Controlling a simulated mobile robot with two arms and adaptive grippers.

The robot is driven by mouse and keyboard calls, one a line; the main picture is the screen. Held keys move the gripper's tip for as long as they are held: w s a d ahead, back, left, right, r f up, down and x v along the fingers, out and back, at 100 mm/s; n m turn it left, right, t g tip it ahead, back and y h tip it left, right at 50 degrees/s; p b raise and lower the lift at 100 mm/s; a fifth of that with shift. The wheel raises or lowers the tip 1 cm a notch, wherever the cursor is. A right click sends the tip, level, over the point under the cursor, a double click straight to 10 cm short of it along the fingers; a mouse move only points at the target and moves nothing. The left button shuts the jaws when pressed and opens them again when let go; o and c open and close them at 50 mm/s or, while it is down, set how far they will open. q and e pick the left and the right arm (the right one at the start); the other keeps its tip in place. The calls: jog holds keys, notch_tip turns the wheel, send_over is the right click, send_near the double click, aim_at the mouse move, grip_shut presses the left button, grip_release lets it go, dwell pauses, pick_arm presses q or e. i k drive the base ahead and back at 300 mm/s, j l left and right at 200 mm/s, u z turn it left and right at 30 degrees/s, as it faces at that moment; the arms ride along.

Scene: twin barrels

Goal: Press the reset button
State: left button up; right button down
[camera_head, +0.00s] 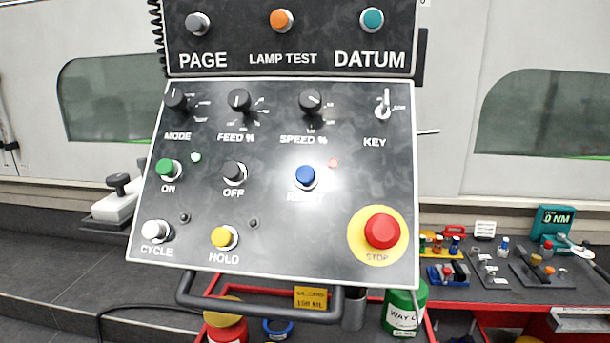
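The reset button (305,176) is a blue round push button on the black tilted control panel (290,235). It sits right of the OFF button, and its label below is partly covered by the button and a bright glare. A small red lamp (333,163) is just above and right of it. Nothing touches the button. Neither of my grippers shows in the head view.
The panel also carries the green ON button (168,168), black OFF (235,172), white CYCLE (157,231), yellow HOLD (224,237) and large red STOP (382,231). A dark handle bar (260,309) runs below. A cluttered bench (450,294) stands at right.

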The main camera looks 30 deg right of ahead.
aim_at(305, 174)
jog(key=i+j, duration=0.2)
jog(key=j, duration=0.15)
jog(key=i+j, duration=0.2)
jog(key=j, duration=0.15)
jog(key=i+j, duration=0.2)
jog(key=j, duration=0.15)
jog(key=z, duration=1.85)
